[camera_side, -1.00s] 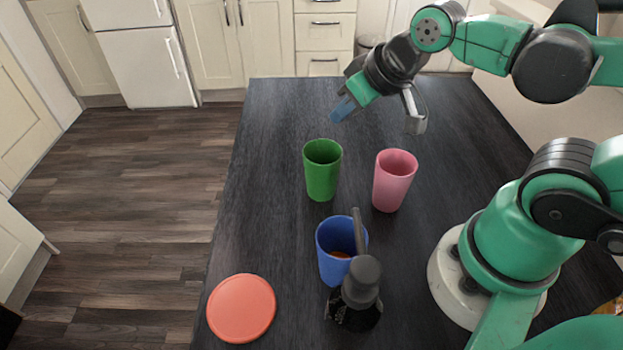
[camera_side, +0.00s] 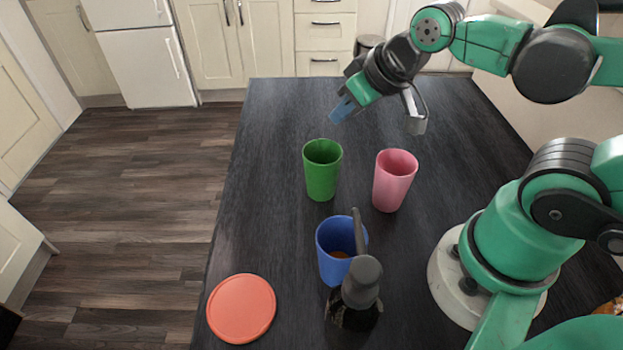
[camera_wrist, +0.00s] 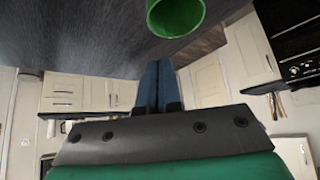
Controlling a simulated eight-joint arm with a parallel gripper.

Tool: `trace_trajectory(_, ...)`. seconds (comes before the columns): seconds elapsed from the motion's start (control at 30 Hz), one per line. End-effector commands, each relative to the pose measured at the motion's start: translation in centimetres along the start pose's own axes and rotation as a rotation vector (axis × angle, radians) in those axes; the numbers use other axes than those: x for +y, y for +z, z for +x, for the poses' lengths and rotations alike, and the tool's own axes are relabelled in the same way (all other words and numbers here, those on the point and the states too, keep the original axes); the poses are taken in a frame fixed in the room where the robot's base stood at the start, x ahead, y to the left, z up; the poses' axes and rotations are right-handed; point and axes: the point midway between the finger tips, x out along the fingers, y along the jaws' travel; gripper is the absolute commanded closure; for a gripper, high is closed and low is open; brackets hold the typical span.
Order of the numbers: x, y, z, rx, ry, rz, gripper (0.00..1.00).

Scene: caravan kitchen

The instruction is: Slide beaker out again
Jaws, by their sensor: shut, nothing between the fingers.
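A green beaker (camera_side: 322,172) stands upright on the dark worktop (camera_side: 270,150). A pink beaker (camera_side: 394,182) stands to its right, apart from it. My gripper (camera_side: 341,110) is above and behind the green beaker, touching nothing. In the wrist view its blue fingers (camera_wrist: 157,86) are together and empty. The green beaker (camera_wrist: 174,14) shows there at the top edge, cut off by the frame.
A flat orange-red disc (camera_side: 241,308) lies at the front left of the worktop. A dark pepper-mill-like object (camera_side: 361,284) stands right beside the blue beaker and partly hides it. The worktop's left and far parts are clear. Cupboards and a white fridge stand beyond.

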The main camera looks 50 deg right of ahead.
Motion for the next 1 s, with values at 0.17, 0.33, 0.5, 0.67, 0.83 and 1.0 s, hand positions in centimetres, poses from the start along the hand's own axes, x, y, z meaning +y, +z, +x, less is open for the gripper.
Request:
trace_trajectory(0.17,-0.1,0.1,0.0,-0.005,-0.004,0.016,0.69)
trace_trajectory(0.33,-1.1,0.8,0.2,-0.075,-0.041,0.212,0.56)
trace_trajectory(0.5,-3.3,2.5,0.2,-0.253,-0.076,0.632,0.56)
trace_trajectory(0.67,-5.7,4.2,-0.3,-0.468,-0.035,1.053,0.56)
trace_trajectory(0.83,-7.7,5.7,-1.2,-0.668,0.082,1.404,0.56)
trace_trajectory(1.0,-8.8,6.6,-1.9,-0.788,0.199,1.607,0.56)
